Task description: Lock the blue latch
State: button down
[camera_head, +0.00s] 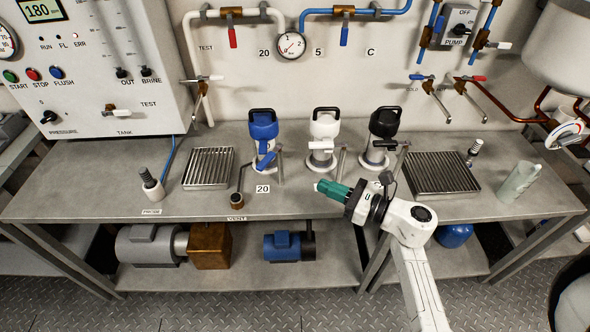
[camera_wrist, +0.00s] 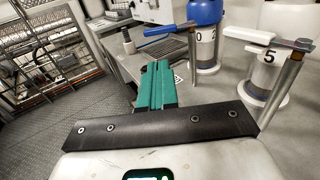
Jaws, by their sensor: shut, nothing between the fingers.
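The blue canister (camera_head: 263,127) stands upright on the bench, left of a white and a black one. Its blue latch (camera_head: 266,161) is a lever on a short metal post, slanting toward the lower left in front of the canister's base. In the wrist view the blue latch (camera_wrist: 168,30) sticks out left from its post, and the blue canister (camera_wrist: 207,12) shows behind it, cut off at the top. My gripper (camera_head: 318,186) has teal fingers, shut and empty, low over the bench right of the latch and apart from it. The fingers also show in the wrist view (camera_wrist: 158,85).
A white canister (camera_head: 325,125) with a white lever (camera_wrist: 250,34) on a post stands nearest my gripper. A black canister (camera_head: 385,124) is to its right. The bench front (camera_head: 300,203) is mostly clear.

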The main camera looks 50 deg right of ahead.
jog(key=p, duration=0.4)
send_near(269, 163)
jog(key=w, duration=0.5)
jog(key=shift+w+a+r, duration=0.15)
jog(key=shift+w+a, duration=0.1)
jog(key=shift+w, duration=0.7)
jog(key=shift+a+f, duration=0.15)
jog(key=shift+f, duration=0.05)
